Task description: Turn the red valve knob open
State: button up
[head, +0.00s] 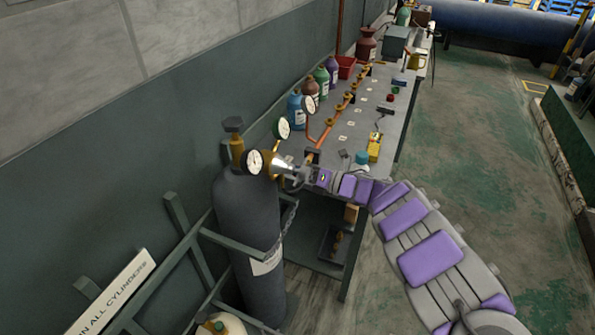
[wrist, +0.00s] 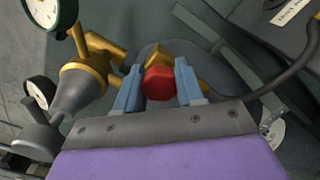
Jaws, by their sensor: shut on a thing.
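The red valve knob (wrist: 159,83) is a small faceted red knob on a brass fitting in the wrist view. My gripper (wrist: 159,86) has its two blue-grey fingers on either side of the knob and is shut on it. In the head view my gripper (head: 298,174) reaches the brass regulator by the top of the dark grey cylinder (head: 243,215). The red knob is hidden there behind the gripper and fittings. Pressure gauges (head: 254,161) sit beside it, and one gauge (wrist: 43,12) shows at the upper left of the wrist view.
A metal rack (head: 190,250) surrounds the cylinder. A long workbench (head: 345,130) with a copper pipe, several coloured bottles and a yellow meter (head: 374,150) runs behind it. A dark hose (wrist: 275,85) passes right of the fingers. Green floor on the right is open.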

jog(key=shift+f, duration=0.15)
jog(key=o, duration=0.9)
jog(key=shift+w+f, duration=0.1)
jog(key=shift+w, duration=0.05)
jog(key=shift+o, duration=0.7)
jog(key=p+v, duration=0.2)
jog(key=v, duration=1.5)
jog(key=shift+d, duration=0.2)
